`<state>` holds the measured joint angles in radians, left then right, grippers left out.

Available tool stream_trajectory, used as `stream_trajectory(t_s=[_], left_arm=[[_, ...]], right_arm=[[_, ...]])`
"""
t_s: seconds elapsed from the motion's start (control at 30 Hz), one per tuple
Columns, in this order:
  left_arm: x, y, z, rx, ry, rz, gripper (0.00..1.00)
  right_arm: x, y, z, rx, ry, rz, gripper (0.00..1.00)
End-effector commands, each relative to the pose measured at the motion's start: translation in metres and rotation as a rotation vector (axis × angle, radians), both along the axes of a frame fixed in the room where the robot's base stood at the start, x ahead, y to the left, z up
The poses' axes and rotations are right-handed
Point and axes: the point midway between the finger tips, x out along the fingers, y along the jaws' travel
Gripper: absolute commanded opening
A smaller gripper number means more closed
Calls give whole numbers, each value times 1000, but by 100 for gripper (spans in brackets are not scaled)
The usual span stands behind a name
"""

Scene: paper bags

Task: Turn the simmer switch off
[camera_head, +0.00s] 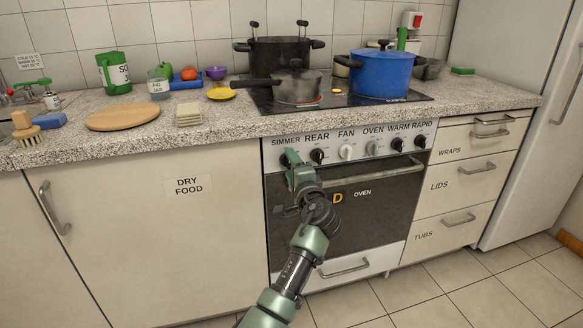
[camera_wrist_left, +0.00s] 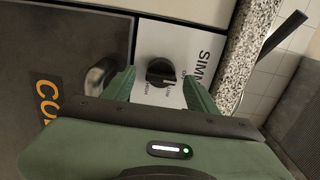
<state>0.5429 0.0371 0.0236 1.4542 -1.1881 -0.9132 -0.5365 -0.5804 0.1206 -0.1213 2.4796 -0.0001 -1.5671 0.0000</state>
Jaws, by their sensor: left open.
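The simmer switch (camera_wrist_left: 161,71) is a round black knob on the oven's pale control panel, beside the word SIMMER. A small light mark shows at its edge, and the tiny setting labels around it are hard to read. My left gripper (camera_head: 291,158) is in front of the panel's left end and mostly hides this knob in the head view. In the left wrist view my left gripper (camera_wrist_left: 158,78) is open, with one green finger on each side of the knob. I cannot tell whether the fingers touch it. My right gripper is not in view.
More knobs, such as the rear knob (camera_head: 317,156) and the fan knob (camera_head: 346,152), sit to the right. The oven handle (camera_head: 372,173) juts out below them. A saucepan (camera_head: 297,87) and a blue pot (camera_head: 381,75) stand on the hob above.

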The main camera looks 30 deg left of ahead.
Motion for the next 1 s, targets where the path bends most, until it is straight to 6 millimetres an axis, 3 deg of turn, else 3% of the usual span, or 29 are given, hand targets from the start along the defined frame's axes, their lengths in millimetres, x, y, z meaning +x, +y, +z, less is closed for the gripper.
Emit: stream_trajectory(t_s=[0.5, 1.0], left_arm=[[-45, -54, 0, -2, 1, -2, 58], [-51, -60, 0, -1, 1, 0, 58]], right_arm=[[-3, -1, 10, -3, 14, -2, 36], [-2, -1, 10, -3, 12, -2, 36]])
